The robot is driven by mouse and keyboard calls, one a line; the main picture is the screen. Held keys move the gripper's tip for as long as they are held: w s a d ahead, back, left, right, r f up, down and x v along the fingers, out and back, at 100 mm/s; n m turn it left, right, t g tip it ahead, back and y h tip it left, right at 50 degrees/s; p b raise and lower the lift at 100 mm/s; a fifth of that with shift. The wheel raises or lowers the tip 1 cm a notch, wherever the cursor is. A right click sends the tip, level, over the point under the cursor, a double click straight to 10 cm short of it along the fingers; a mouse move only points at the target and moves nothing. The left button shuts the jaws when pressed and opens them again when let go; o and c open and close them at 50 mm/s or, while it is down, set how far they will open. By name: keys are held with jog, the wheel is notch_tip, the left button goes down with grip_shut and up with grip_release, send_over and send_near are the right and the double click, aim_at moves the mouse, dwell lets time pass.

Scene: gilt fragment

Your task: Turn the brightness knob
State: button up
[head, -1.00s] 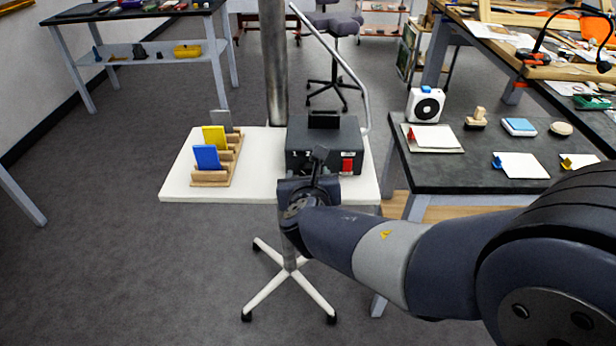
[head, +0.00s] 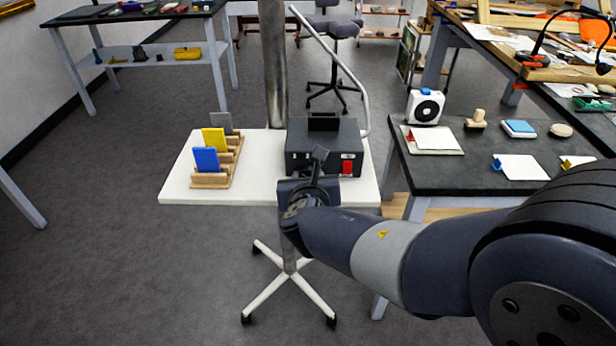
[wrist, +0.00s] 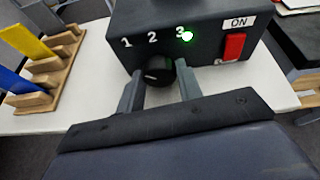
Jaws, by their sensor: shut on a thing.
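The dark lamp box (head: 299,142) stands on a white wheeled table; its front also shows in the wrist view (wrist: 205,20). The round black brightness knob (wrist: 157,71) is on its front face, below the numbers 1, 2 and 3. A pale mark shows on the knob's lower left. A green light glows beside the 3. My gripper (wrist: 160,84) is shut on the knob, one finger on each side. In the head view my gripper (head: 319,163) is at the box front and hides the knob.
A red switch (wrist: 233,46) labelled ON sits right of the knob. A wooden rack (head: 226,172) with blue, yellow and grey plates stands left of the box. A dark bench (head: 440,182) with cards and small items is at right.

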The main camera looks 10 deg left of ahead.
jog(key=shift+f+b, duration=0.15)
jog(key=shift+b, duration=0.25)
jog(key=shift+f+m+y+b, duration=0.15)
jog(key=shift+m+y+b, duration=0.2)
jog(key=shift+b, duration=0.65)
jog(key=m+b, duration=0.1)
jog(key=b, duration=0.1)
jog(key=y+b, duration=0.1)
jog(key=b, duration=0.1)
jog(key=shift+d+f+m, duration=0.15)
jog(key=shift+m, duration=0.2)
jog(key=m+y+b, duration=0.1)
jog(key=b, duration=0.3)
jog(key=shift+m, duration=0.4)
jog(key=shift+d+m+y+b, duration=0.1)
jog(key=shift+m+y+b, duration=0.3)
jog(key=shift+b, duration=0.7)
jog(key=shift+r, duration=0.25)
jog(key=o, duration=1)
